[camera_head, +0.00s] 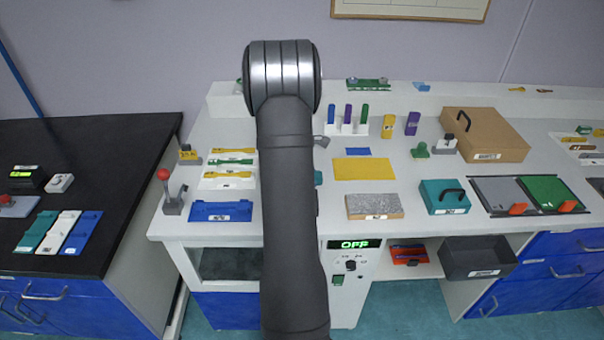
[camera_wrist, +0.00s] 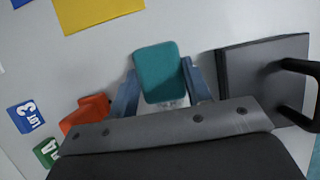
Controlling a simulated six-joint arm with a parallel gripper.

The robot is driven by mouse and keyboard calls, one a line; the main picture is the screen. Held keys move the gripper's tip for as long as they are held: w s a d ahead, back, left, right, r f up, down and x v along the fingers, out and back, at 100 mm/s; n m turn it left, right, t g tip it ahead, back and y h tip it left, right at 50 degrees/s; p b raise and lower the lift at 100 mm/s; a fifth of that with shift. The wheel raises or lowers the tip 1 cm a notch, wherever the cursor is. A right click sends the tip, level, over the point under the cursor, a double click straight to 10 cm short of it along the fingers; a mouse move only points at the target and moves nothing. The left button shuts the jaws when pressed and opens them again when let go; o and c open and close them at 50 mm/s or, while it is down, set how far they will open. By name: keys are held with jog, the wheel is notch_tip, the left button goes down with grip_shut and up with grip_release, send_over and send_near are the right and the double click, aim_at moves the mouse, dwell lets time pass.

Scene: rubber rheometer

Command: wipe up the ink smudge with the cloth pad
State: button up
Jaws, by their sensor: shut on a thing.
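My gripper (camera_wrist: 162,90) shows in the wrist view, with a blue-grey finger on each side of a teal pad (camera_wrist: 161,70). It is shut on this pad, which I take to be the cloth pad. The pad is over the pale worktop; I cannot tell if it touches it. In the head view my arm hides the gripper. A small teal edge (camera_head: 318,178) shows beside the arm, perhaps the same pad. I can make out no ink smudge in either view; it may be hidden behind the arm or under the pad.
In the wrist view, a dark grey box (camera_wrist: 245,70) with a black handle is at right. A red-orange piece (camera_wrist: 85,112) and blue (camera_wrist: 27,117) and green (camera_wrist: 46,151) lot blocks are at left. A yellow sheet (camera_head: 365,169) and a speckled grey block (camera_head: 374,207) are right of my arm.

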jog(key=shift+a, duration=4)
notch_tip(320, 180, up, 8)
jog(key=shift+d, duration=0.1)
jog(key=d+m+g+y, duration=0.1)
jog(key=m+y, duration=0.1)
jog(key=m, duration=0.5)
jog(key=s+d+m+g+y, duration=0.1)
jog(key=m+g+y, duration=0.1)
jog(key=m, duration=0.5)
jog(key=s+d+m+g+y, duration=0.1)
jog(key=m, duration=0.6)
jog(key=shift+d+r+y, duration=0.25)
jog(key=shift+d+y, duration=0.05)
jog(key=shift+y, duration=0.1)
jog(key=shift+m, duration=0.3)
